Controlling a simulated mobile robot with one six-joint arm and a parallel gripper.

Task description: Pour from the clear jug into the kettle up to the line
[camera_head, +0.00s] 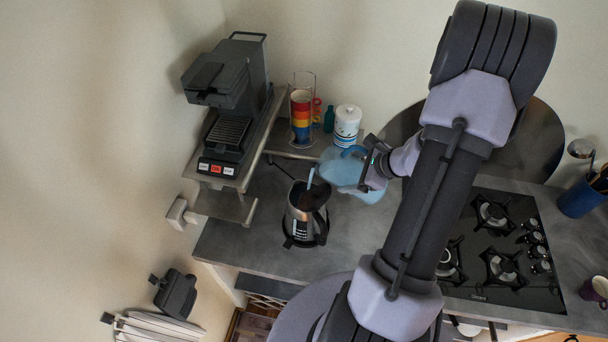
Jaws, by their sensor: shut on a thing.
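The kettle (300,226) is steel and black and stands upright on the counter on a dark base, its top open. The inside looks dark, and I cannot make out a line or the level in it. My gripper (370,172) is shut on the clear jug (343,172), at its right side. The jug looks pale blue and is tilted, its mouth toward the kettle. A thin light-blue stream (311,177) shows between the jug's lip and the kettle's opening. The gripper's fingers are partly hidden by the wrist.
A coffee machine (228,95) stands on a raised shelf at the left. Behind are a rack of coloured cups (301,115) and a white canister (347,125). A gas hob (500,250) lies right of my arm. Counter left of the kettle is clear.

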